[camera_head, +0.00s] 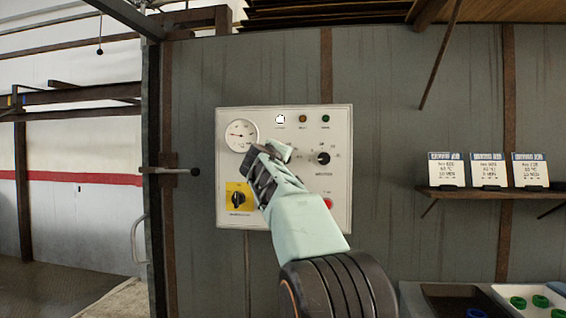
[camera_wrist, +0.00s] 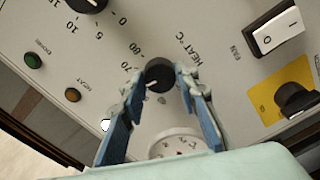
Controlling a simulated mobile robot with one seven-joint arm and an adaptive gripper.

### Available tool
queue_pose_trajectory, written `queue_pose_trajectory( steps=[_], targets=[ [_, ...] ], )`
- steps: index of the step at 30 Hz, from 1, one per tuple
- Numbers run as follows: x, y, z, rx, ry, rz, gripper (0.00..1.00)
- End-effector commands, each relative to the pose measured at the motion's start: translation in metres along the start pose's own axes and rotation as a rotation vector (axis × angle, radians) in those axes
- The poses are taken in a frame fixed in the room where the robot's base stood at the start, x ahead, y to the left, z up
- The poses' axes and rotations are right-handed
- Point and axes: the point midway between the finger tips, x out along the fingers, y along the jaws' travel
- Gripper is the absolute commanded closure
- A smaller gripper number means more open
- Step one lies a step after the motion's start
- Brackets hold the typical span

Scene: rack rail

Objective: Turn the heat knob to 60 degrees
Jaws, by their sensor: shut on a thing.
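The black heat knob (camera_wrist: 158,73) sits on the white control panel (camera_wrist: 215,90), beside the printed "HEAT °C" label. Its white pointer mark faces the lower left in the wrist view. Printed scale numbers, one looking like 70, lie to its left; I cannot tell the exact setting. My gripper (camera_wrist: 164,78) is shut on the heat knob, a blue-padded finger on each side. In the head view my gripper (camera_head: 266,165) is in front of the panel (camera_head: 297,215) and hides the heat knob.
A round gauge (camera_head: 241,134), indicator lamps (camera_head: 303,118), another black knob (camera_head: 323,158), a yellow-backed switch (camera_head: 238,198) and a red button (camera_head: 328,202) surround my gripper. A white rocker switch (camera_wrist: 277,30) is nearby. A shelf (camera_head: 490,191) with cards is right.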

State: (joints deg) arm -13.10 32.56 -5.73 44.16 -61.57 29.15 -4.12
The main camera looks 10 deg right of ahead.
Motion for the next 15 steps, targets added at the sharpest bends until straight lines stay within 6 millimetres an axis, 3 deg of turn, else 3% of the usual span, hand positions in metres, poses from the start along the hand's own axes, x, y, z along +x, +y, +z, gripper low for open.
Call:
queue_pose_trajectory(
  steps=[14,15],
  targets=[
    [0.0001,0.0003,0.0002,0.013,-0.001,0.000,0.96],
    [0.0001,0.0003,0.0003,0.013,-0.001,0.000,0.68]
  ],
)
